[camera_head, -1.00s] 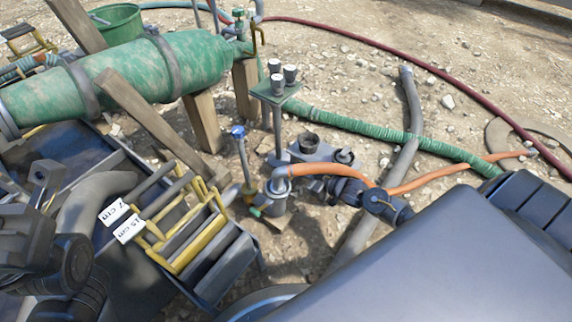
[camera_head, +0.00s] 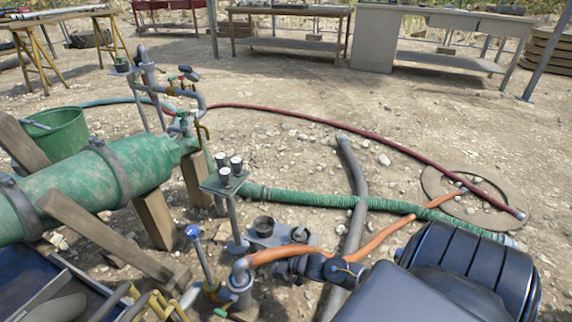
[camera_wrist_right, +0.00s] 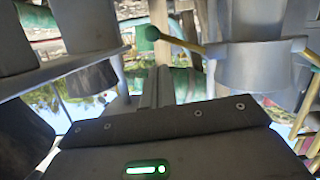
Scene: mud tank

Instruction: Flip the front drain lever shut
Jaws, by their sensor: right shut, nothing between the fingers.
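A taller rod with a blue knob (camera_head: 193,231) stands left of that pipe. My right gripper (camera_wrist_right: 157,88) is shut and empty, below the green-knobbed lever in the wrist picture, with no clear contact. My left gripper is out of view.
An orange hose (camera_head: 290,254) curves from the grey pipe past my right wrist. A post with small cups (camera_head: 227,182) stands behind. A green tank (camera_head: 80,198) on wooden props fills the left. A green ribbed hose (camera_head: 310,200) crosses open gravel.

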